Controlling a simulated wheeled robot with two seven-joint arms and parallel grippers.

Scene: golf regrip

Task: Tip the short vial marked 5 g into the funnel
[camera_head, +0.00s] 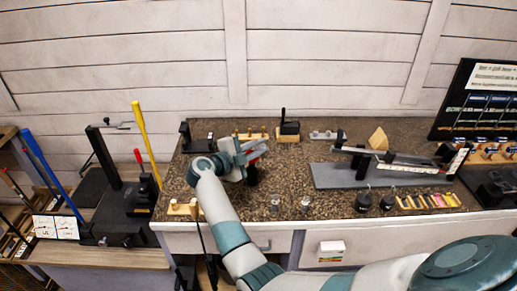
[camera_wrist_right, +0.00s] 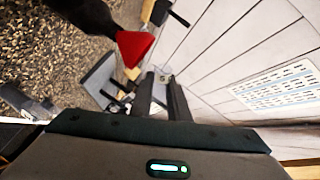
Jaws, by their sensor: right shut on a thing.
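My right gripper (camera_head: 246,152) is over the left part of the speckled bench, beside a red funnel (camera_head: 258,148). In the right wrist view the red funnel (camera_wrist_right: 135,47) sits at the end of a dark upright piece (camera_wrist_right: 88,14), just left of the fingers (camera_wrist_right: 163,92). The gripper is shut on a small pale thing (camera_wrist_right: 163,76) at the fingertips, apparently a vial; its mark cannot be read. Two small clear vials, one (camera_head: 275,203) left and one (camera_head: 305,204) right, stand near the bench's front edge. My left gripper is not in view.
A grey plate with a scale (camera_head: 335,178) lies right of centre. Two dark round pots (camera_head: 364,200) and a row of coloured pieces (camera_head: 428,201) are at the front right. Wooden holders (camera_head: 250,135) line the back. A yellow shaft (camera_head: 145,140) stands at left.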

